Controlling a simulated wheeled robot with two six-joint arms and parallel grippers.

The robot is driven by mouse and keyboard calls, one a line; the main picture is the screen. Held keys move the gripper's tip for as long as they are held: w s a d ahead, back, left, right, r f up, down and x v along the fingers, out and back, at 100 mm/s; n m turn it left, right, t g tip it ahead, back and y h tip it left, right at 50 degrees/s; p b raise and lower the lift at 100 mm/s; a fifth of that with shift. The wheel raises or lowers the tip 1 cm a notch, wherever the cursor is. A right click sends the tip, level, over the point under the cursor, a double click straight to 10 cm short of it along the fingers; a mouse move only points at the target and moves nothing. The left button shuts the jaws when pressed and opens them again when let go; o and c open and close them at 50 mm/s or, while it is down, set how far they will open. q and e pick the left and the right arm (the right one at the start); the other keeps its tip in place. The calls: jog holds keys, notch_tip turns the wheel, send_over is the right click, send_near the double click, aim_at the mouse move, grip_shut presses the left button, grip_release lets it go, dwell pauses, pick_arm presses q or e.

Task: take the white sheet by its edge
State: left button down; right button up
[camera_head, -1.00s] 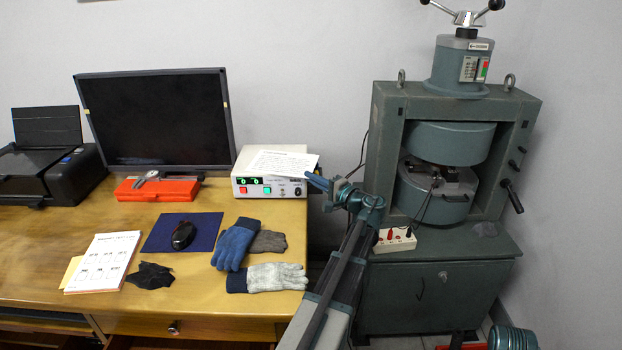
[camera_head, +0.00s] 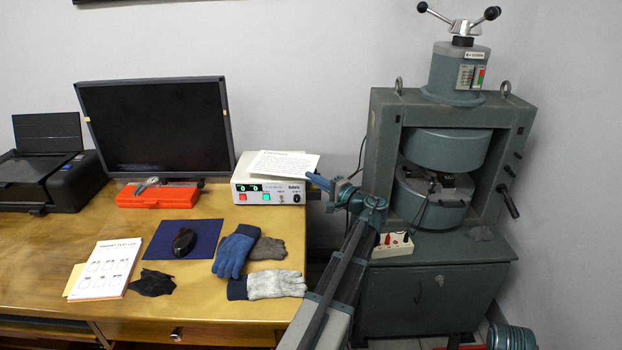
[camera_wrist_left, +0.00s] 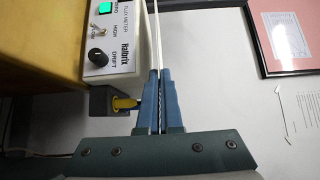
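The white sheet (camera_head: 283,163), with printed lines, lies on top of the flux meter box (camera_head: 268,191) at the desk's right end. Its right end sticks out past the box. My left gripper (camera_head: 310,178) is at the sheet's near right corner. In the left wrist view the sheet (camera_wrist_left: 155,35) shows edge-on as a thin white strip running down to the fingertips. The blue fingers (camera_wrist_left: 160,75) are nearly together, with the sheet's edge between them. My right gripper is not in view.
The meter's front with knobs (camera_wrist_left: 97,57) is close beside my left fingers. The green press-like machine (camera_head: 445,200) stands right of my arm. Gloves (camera_head: 250,262), a mouse (camera_head: 184,240) and a monitor (camera_head: 160,125) are on the desk. A framed paper (camera_wrist_left: 290,35) shows in the wrist view.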

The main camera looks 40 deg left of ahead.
pick_arm(q)
jog(key=s+d+r+p, duration=0.1)
jog(key=d+r+p, duration=0.3)
jog(key=d, duration=0.9)
jog(key=shift+r, duration=0.45)
